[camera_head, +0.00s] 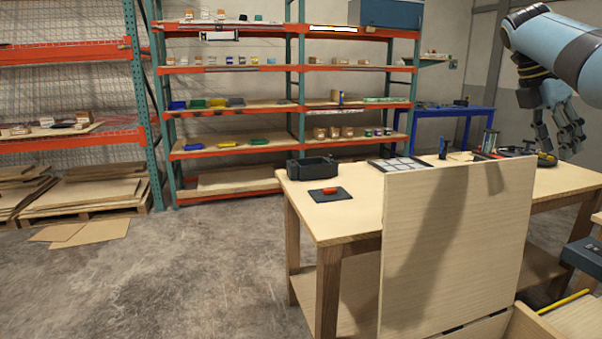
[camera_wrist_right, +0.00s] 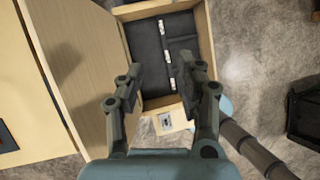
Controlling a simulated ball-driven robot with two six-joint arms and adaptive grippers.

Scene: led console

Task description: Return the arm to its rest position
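My right arm comes in at the upper right of the head view, in light blue and dark grey. Its right gripper (camera_head: 560,146) hangs in the air, fingers down, beyond the raised wooden panel. In the right wrist view the right gripper (camera_wrist_right: 161,66) has its two dark fingers apart with nothing between them. Below them is an open wooden box (camera_wrist_right: 206,50) with a dark lining and several small white pieces. My left gripper is not seen in the head view.
The upright wooden panel (camera_head: 450,250) stands before the wooden workbench (camera_head: 330,225). On the bench are a black tray (camera_head: 311,168) and a red item (camera_head: 330,190) on a dark mat. Orange-beamed shelving (camera_head: 240,68) stands behind.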

